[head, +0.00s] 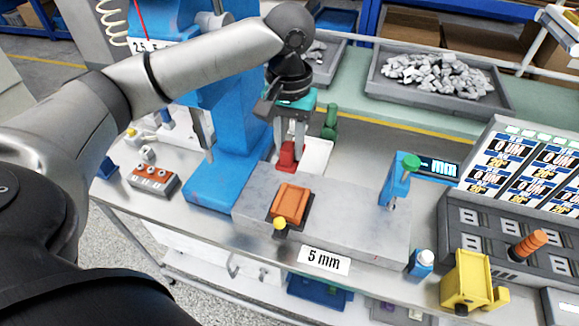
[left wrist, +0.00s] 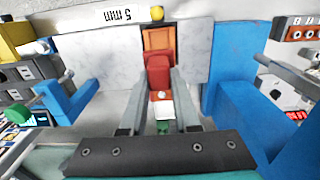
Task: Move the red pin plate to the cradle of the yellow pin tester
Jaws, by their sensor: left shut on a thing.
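My left gripper (head: 289,140) is shut on a small red block, which I take as the red pin plate (head: 287,158). In the left wrist view the red piece (left wrist: 158,75) sits between the two fingers (left wrist: 158,95). Its underside is hidden, so I cannot tell whether it touches the surface below. An orange block with a dark base, likely the cradle (head: 291,203), lies on the grey slab just in front, with a yellow knob (head: 280,223) at its near edge. I cannot tell whether this is the yellow pin tester. My right gripper is not in view.
A white plate (head: 318,153) and a green knob (head: 330,122) stand beside the gripper. A blue press (head: 215,180) is close on the left. A blue clamp (head: 398,183) and a yellow device (head: 468,282) stand to the right. The slab's middle (head: 345,215) is bare.

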